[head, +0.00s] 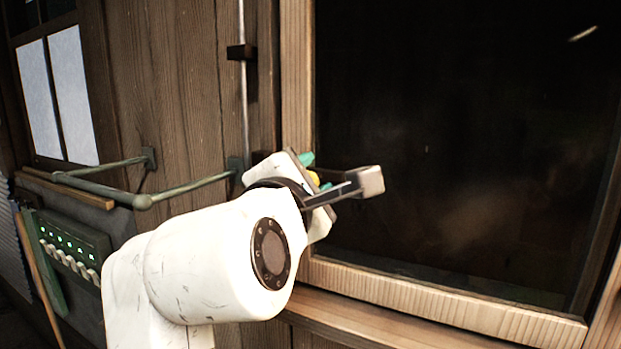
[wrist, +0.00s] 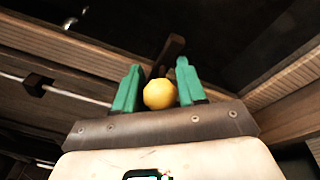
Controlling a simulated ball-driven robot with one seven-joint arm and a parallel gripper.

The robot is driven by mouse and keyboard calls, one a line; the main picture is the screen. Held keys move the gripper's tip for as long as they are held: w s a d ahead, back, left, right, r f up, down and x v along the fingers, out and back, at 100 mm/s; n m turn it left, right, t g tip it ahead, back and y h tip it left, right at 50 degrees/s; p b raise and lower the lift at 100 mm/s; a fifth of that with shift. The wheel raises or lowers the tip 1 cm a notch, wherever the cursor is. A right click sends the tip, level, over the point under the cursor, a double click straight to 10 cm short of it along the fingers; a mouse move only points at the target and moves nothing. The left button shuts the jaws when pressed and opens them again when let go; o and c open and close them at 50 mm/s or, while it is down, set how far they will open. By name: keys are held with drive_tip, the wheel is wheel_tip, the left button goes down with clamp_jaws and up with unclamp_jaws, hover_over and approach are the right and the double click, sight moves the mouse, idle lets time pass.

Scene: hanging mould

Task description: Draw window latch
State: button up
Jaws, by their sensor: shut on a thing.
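The window's dark pane (head: 460,150) sits in a pale wooden frame (head: 297,85) on the right of the head view. My gripper (head: 310,167) is at the frame's left side; its green fingers are mostly hidden by my wrist. In the wrist view my gripper (wrist: 159,92) has a green finger on each side of a round yellow knob (wrist: 159,95) and is shut on it. A dark bar (wrist: 173,50), seemingly the window latch, runs from behind the knob toward the pane. The join between knob and bar is hidden. The knob also shows partly in the head view (head: 314,178).
A thin upright rod (head: 243,100) with a dark bracket (head: 240,52) runs on the plank wall left of the frame. A green rail (head: 150,195) juts out at left, above a green panel (head: 75,240) with lit marks. The sill (head: 400,325) lies below the window.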

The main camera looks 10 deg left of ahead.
clamp_jaws()
drive_tip(key=shift+d+r+p, duration=0.1)
drive_tip(key=shift+d+p, duration=0.25)
drive_tip(key=shift+p, duration=0.35)
drive_tip(key=shift+s+d+p, duration=0.15)
drive_tip(key=shift+d+p, duration=0.1)
drive_tip(key=shift+p, duration=0.1)
drive_tip(key=o, duration=0.9)
unclamp_jaws()
drive_tip(key=shift+f, duration=0.2)
drive_tip(key=shift+o, duration=0.2)
drive_tip(key=s+a+b, duration=0.1)
drive_tip(key=s+b, duration=0.1)
drive_tip(key=s, duration=0.8)
drive_tip(key=shift+s+a, duration=0.35)
